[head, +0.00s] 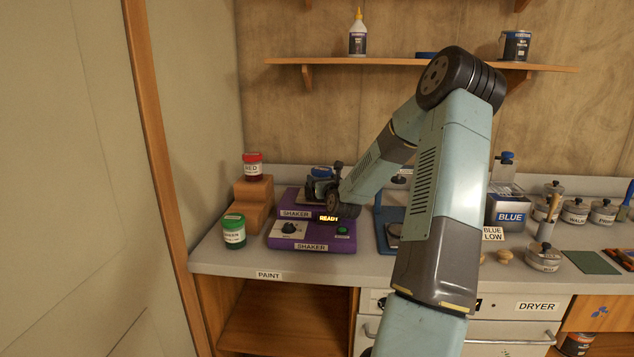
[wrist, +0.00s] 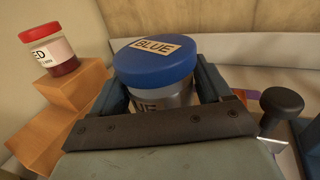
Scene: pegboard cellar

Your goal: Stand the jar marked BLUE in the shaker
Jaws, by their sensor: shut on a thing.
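The jar marked BLUE (wrist: 153,62) has a blue lid with a BLUE label and a clear body, seen close up in the wrist view. My gripper (wrist: 161,88) is shut on its body, one finger at each side. In the head view the blue lid (head: 321,171) shows above my gripper (head: 321,188), over the rear of the purple shaker (head: 311,246). The shaker has a dial, a green button and a lit READY display. My gripper hides the jar's base, so I cannot tell whether it touches the shaker.
A red-lidded jar (head: 253,167) stands on a wooden step block (head: 252,199) at left. A green jar (head: 233,231) stands in front of it. A blue scale-like device (head: 386,235) is right of the shaker. A BLUE tin (head: 508,212) and several lidded pots stand further right.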

